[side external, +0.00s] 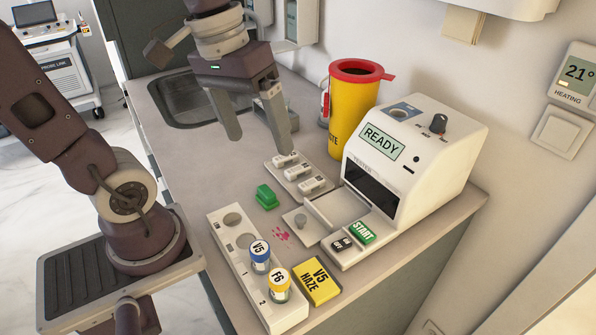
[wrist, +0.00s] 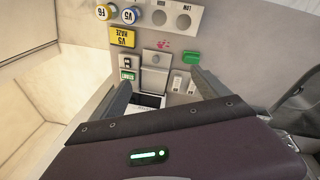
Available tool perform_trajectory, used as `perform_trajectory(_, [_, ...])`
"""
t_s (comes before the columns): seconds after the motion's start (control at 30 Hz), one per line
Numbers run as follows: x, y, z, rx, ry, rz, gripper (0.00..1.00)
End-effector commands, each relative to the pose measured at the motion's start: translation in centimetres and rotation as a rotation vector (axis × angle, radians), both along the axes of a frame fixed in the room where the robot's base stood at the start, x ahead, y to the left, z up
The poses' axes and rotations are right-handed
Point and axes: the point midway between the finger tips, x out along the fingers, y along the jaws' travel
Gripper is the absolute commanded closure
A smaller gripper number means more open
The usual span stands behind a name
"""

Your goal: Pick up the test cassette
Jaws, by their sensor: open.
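Three small white test cassettes (side external: 298,172) lie in a row on a pale rack between the sink and the white tester. Two cassettes (wrist: 176,83) show in the wrist view, beside my gripper's right finger, which may hide the third. My gripper (side external: 258,146) is open with nothing between its fingers. It hangs above the counter at the sink end of the rack, with its right finger close to the nearest cassette in the side view. I cannot tell whether they touch. In the wrist view, my gripper (wrist: 161,78) points toward the tester's front.
The tester (side external: 430,150) reads READY and stands right of the rack. A yellow sharps bin (side external: 354,115) stands behind. A green block (side external: 266,196), a vial rack (side external: 232,246) with two capped vials and a yellow V5 HAZE box (side external: 316,284) lie nearer. The sink (side external: 185,100) is left.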

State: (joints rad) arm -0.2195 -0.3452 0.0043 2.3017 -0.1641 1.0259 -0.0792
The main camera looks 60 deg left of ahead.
Motion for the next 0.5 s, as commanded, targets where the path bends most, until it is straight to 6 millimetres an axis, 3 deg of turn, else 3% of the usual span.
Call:
perform_trajectory(0.03, [2.2,1.2,-0.8,-0.079,0.102,0.117,0.15])
perform_trajectory(0.17, [7.5,5.0,-3.8,-0.327,0.337,0.431,0.15])
perform_trajectory(0.3, [11.7,10.9,-9.0,-0.626,0.55,0.754,0.15])
perform_trajectory(0.4, [13.1,14.9,-13.0,-0.827,0.659,0.939,0.15])
perform_trajectory(0.5, [13.5,17.6,-16.1,-0.972,0.722,1.057,0.15])
